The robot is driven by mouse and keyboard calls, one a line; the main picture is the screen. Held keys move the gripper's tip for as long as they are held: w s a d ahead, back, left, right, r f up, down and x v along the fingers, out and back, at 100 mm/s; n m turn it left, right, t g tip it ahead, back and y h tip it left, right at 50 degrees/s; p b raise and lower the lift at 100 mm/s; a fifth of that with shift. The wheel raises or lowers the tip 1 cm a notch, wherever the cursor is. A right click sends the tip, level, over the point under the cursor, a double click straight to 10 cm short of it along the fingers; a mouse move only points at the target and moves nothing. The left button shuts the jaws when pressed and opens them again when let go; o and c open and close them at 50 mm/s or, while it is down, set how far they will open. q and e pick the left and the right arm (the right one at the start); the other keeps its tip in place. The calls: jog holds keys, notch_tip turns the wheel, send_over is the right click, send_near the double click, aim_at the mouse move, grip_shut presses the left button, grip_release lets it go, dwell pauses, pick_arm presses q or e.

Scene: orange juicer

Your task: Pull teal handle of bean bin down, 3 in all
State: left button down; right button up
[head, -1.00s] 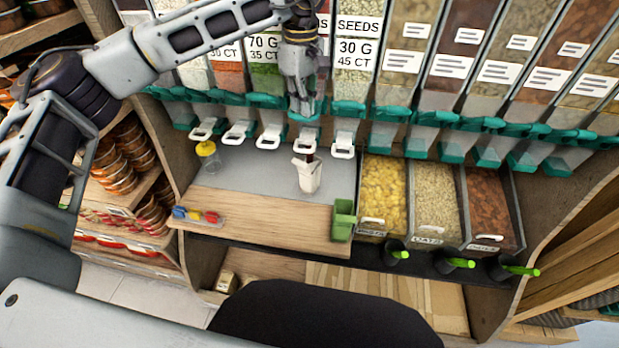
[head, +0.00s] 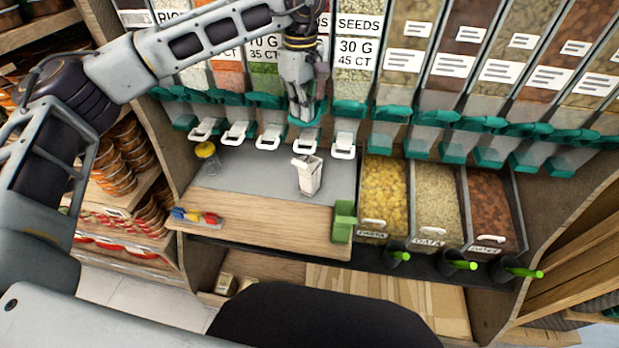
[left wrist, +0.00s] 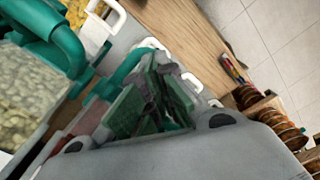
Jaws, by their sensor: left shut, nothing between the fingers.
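The bean bin, its label mostly hidden behind my arm and only its last letters showing, is in the row of dispensers in the head view. Its teal handle (head: 305,119) is at my left gripper (head: 304,108), whose shut fingers are right over it; I cannot tell whether they touch. In the left wrist view the shut fingers (left wrist: 152,98) hold nothing, with teal dispenser parts beside them. The white spout (head: 306,140) is below the handle. My right gripper is out of view.
Other teal-handled dispensers (head: 350,112) stand close on both sides. A green block (head: 344,222) and open food bins (head: 436,195) are at right.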

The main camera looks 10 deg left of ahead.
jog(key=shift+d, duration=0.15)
pick_arm(q)
jog(key=shift+r+p, duration=0.25)
jog(key=shift+p, duration=0.05)
notch_tip(320, 180, up, 6)
jog(key=w+p, duration=0.1)
jog(key=p, duration=0.3)
jog(key=shift+w+r, duration=0.15)
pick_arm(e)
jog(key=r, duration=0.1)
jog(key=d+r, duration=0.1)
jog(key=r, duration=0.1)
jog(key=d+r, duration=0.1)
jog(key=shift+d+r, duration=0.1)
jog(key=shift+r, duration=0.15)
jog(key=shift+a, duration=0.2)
